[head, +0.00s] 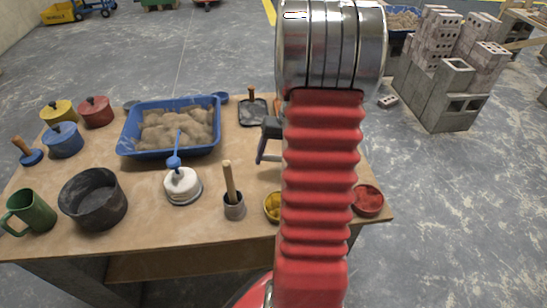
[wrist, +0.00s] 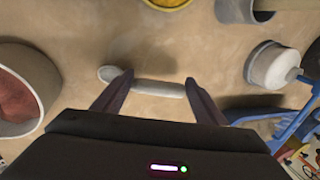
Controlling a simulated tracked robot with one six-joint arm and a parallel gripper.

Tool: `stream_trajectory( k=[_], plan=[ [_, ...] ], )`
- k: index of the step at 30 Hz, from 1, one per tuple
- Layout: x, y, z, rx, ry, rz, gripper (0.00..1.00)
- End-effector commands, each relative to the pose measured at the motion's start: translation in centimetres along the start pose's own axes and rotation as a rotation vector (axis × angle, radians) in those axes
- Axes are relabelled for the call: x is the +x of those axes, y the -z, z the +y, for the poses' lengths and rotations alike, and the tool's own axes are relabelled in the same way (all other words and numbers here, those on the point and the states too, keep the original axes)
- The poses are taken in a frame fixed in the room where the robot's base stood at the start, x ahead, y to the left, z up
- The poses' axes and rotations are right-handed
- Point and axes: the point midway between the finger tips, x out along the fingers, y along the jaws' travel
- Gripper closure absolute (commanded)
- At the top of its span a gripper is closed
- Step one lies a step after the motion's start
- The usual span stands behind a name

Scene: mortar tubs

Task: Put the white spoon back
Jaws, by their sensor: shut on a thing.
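The white spoon (wrist: 157,88) shows in the wrist view between the two dark fingers of my gripper (wrist: 157,77). Its rounded end sticks out past the left finger, and its handle runs across to the right finger. My gripper is shut on it. I cannot tell how high it is above the table. In the head view my red arm hides the spoon and most of the gripper; only a dark part of the gripper (head: 268,140) shows left of the arm.
The wooden table (head: 140,225) holds a blue tub of sand (head: 130,150), a white-filled pot (head: 183,187) with a blue scoop, a grey mortar (head: 234,207), a yellow bowl (head: 271,207) and a red bowl (head: 368,201). Lidded pots stand at the left.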

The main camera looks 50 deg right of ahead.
Motion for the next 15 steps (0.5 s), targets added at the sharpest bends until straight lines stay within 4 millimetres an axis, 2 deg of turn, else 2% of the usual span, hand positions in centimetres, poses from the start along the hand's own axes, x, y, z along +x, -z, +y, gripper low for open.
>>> stream_trajectory(
  k=[5,6,15],
  plan=[
    [0.26,-0.01,0.07,0.000,0.000,0.000,0.83],
    [0.23,0.00,0.06,0.000,0.000,0.000,0.32],
    [0.22,-0.01,0.07,0.000,0.000,0.000,0.13]
  ],
)
